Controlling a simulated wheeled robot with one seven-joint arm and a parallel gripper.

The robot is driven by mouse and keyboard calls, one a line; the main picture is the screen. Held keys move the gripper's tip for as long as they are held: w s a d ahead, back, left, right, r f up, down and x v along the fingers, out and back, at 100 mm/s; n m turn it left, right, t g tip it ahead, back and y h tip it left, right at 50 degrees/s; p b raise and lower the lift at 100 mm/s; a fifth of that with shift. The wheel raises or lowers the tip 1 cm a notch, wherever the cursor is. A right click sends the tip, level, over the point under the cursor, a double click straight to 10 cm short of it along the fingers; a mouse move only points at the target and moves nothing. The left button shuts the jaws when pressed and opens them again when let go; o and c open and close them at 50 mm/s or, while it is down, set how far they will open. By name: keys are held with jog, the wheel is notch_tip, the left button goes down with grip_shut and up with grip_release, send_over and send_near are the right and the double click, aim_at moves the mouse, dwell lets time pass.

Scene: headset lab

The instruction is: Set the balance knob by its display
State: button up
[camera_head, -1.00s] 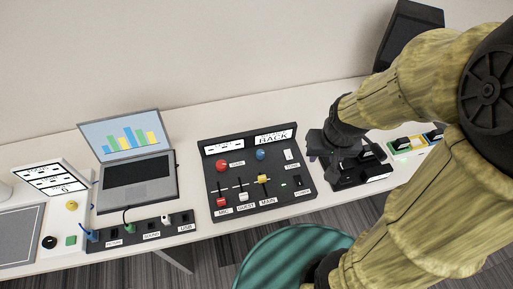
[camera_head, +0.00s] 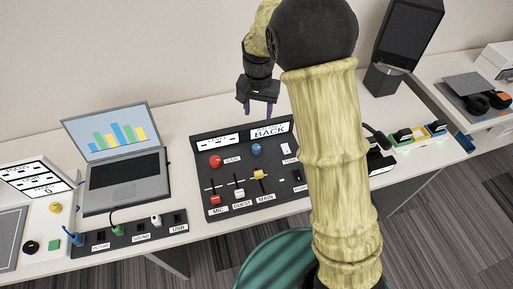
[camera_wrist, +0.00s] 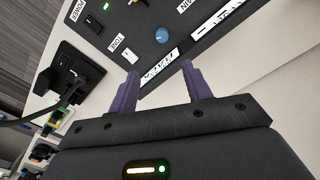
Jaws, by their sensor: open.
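The dark control panel (camera_head: 222,196) lies on the table in the middle of the head view. It carries a red knob (camera_head: 215,161) labelled GAIN and a blue knob (camera_head: 256,149). I cannot read a balance label on either. Two white displays stand along its back edge: the left display (camera_head: 218,139) has small text, and the right display (camera_head: 270,129) reads BACK. My gripper (camera_head: 257,110) is open and empty, fingers down, above and behind the right display. In the wrist view the blue knob (camera_wrist: 162,35) lies ahead of the spread purple fingers (camera_wrist: 158,72), apart from them.
Sliders (camera_head: 239,193) stand on the panel's front. A laptop (camera_head: 122,171) and a socket strip (camera_head: 128,236) are at left, beside a box with a yellow knob (camera_head: 55,208). A black monitor (camera_head: 408,38) stands at right.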

aim_at(256, 146)
jog(key=shift+w+a, duration=0.15)
jog(key=shift+a, duration=0.15)
jog(key=shift+f, duration=0.15)
notch_tip(256, 146, down, 17)
jog(key=shift+f+p, duration=0.15)
jog(key=shift+p, duration=0.65)
jog(key=shift+c, duration=0.2)
